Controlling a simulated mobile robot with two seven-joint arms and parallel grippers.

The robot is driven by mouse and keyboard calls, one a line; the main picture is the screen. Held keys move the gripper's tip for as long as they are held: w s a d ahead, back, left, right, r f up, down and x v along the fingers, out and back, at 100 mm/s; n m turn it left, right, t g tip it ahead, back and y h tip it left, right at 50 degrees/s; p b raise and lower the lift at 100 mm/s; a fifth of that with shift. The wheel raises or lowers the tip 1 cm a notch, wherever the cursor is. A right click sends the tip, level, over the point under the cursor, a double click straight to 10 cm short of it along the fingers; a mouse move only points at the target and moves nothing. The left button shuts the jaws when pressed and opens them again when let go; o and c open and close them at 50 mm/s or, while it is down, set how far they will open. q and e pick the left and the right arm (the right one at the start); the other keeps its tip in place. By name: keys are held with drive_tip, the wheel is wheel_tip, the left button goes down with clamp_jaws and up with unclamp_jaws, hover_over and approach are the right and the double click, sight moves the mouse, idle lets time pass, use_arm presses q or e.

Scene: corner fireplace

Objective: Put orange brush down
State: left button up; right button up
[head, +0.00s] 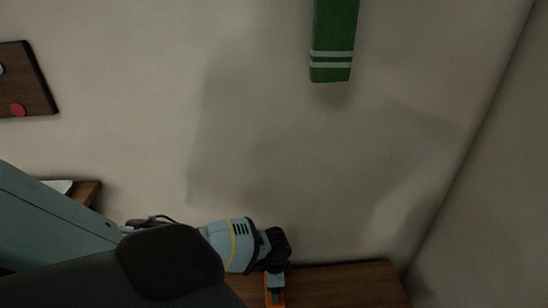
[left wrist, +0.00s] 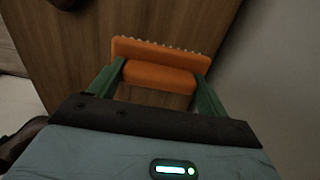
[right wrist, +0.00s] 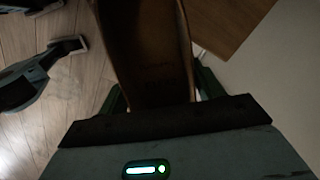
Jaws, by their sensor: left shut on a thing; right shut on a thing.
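The orange brush (left wrist: 160,76) is between the green fingers of my left gripper (left wrist: 160,82), which is shut on it. Its pale bristles point away from the gripper, and a wooden surface (left wrist: 75,45) lies beyond it. In the head view the brush (head: 275,297) shows only partly at the bottom edge, in front of a wooden tabletop (head: 340,285). Whether the brush touches the wood cannot be told. My right gripper (right wrist: 158,92) is shut on a long brown object (right wrist: 155,55), dark and hard to identify. My right gripper is not seen in the head view.
A green striped object (head: 332,50) is on the wall above. A dark board with round spots (head: 22,85) is at the far left. The wall corner bounds the tabletop on the right. Plank floor (right wrist: 70,110) and a wooden surface edge (right wrist: 232,22) show in the right wrist view.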

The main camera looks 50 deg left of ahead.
use_arm(q)
drive_tip(key=shift+f, duration=2.05)
drive_tip(key=shift+f, duration=0.1)
drive_tip(key=o, duration=0.9)
drive_tip(key=shift+o, duration=0.2)
wheel_tip(320, 180, up, 12)
drive_tip(key=shift+w+d+r, duration=0.1)
drive_tip(key=shift+r, duration=0.05)
